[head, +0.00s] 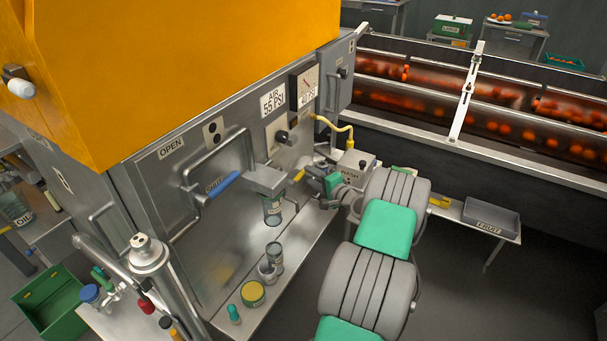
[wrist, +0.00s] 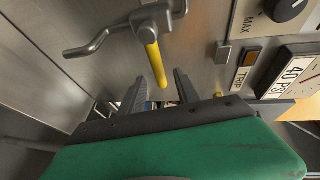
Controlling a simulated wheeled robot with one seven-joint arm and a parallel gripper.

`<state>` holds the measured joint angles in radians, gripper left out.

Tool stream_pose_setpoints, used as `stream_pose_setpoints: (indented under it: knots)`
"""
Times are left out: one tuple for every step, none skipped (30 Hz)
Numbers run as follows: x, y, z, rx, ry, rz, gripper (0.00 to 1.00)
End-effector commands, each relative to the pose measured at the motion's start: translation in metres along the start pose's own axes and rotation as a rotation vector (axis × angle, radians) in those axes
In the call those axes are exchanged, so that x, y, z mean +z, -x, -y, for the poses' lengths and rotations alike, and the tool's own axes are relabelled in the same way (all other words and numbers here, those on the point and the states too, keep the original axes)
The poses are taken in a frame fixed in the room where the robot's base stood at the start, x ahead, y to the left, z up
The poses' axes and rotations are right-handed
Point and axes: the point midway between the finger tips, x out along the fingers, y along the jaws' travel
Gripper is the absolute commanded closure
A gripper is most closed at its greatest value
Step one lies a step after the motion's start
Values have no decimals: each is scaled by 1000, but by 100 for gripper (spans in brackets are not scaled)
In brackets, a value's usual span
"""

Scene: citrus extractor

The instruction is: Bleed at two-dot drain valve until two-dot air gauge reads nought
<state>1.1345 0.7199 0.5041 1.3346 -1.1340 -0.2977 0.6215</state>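A valve with a bent grey arm and a yellow lever (wrist: 155,62) hangs from the steel panel in the wrist view. I cannot make out dots on it. My gripper (wrist: 160,84) is open, with one finger on each side of the lever's lower end; I cannot tell whether either touches it. In the head view my gripper (head: 306,180) is beside the machine's lower right face. A gauge (head: 303,87) labelled 40 PSI is on the panel; it also shows cut off in the wrist view (wrist: 289,76). I cannot tell whether it bears two dots.
An AIR 55 PSI label (head: 272,101) is left of the gauge. A WASH box (head: 355,164) is close to my gripper. Jars stand on the steel ledge (head: 300,258).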

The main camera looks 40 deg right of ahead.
Motion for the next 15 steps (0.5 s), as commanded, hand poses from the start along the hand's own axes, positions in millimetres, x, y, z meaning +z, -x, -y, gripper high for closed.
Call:
stream_pose_setpoints:
  knots:
    - [2, -11, 0, 1, 1, 5, 61]
    - [2, -17, -1, 2, 1, 4, 61]
    - [2, -25, 0, 0, 2, 4, 61]
    - [2, -30, 0, 1, 2, 4, 61]
    - [1, -34, -1, 2, 2, 3, 61]
    - [1, -40, 0, 2, 2, 4, 61]
    - [2, -43, -1, 2, 2, 4, 61]
    - [1, -46, -1, 3, 2, 3, 61]
    - [1, -48, -1, 3, 3, 2, 61]
    - [1, -49, -1, 3, 3, 2, 61]
    - [0, -50, -1, 3, 3, 1, 61]
    - [0, -50, -1, 3, 3, 1, 61]
    - [0, -50, -1, 3, 3, 1, 61]
    - [0, -50, -1, 4, 3, 1, 61]
    - [0, -50, -1, 4, 3, 1, 61]
